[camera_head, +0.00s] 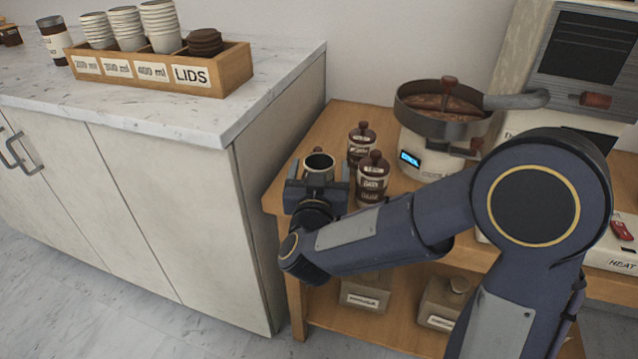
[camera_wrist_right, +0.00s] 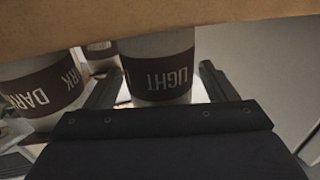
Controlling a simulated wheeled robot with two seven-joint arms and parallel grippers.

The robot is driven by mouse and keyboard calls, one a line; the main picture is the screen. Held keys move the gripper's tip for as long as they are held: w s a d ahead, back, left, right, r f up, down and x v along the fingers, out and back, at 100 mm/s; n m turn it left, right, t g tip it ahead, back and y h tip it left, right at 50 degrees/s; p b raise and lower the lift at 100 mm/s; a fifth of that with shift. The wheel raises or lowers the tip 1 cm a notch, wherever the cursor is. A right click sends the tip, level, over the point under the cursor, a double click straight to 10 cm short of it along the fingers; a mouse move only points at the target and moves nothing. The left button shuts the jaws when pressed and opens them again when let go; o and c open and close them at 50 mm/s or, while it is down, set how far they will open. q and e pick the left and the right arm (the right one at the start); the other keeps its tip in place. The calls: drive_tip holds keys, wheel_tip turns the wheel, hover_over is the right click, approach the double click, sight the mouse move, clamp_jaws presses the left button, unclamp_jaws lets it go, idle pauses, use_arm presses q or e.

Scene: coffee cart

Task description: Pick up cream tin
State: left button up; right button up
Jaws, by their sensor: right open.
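In the right wrist view, a tin with a brown band reading "LIGHT" (camera_wrist_right: 158,78) stands between the open fingers (camera_wrist_right: 158,88). A tin reading "DARK" (camera_wrist_right: 40,92) is left of them; in the head view a dark-banded tin (camera_head: 372,180) stands right of the gripper. Another lidded tin (camera_head: 361,142) stands behind, its label too small to read. I cannot read "cream" on any tin. My left gripper is out of view.
A roaster-like machine with a round pan (camera_head: 441,112) stands behind the tins on the cart (camera_head: 335,120). A white counter (camera_head: 150,105) with a wooden cup-and-lid box (camera_head: 225,78) is at the left. Containers (camera_head: 365,292) sit on the lower shelf.

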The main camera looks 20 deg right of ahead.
drive_tip(key=shift+c, duration=0.5)
drive_tip(key=c, duration=1)
drive_tip(key=shift+c, duration=0.7)
drive_tip(key=shift+r, duration=0.15)
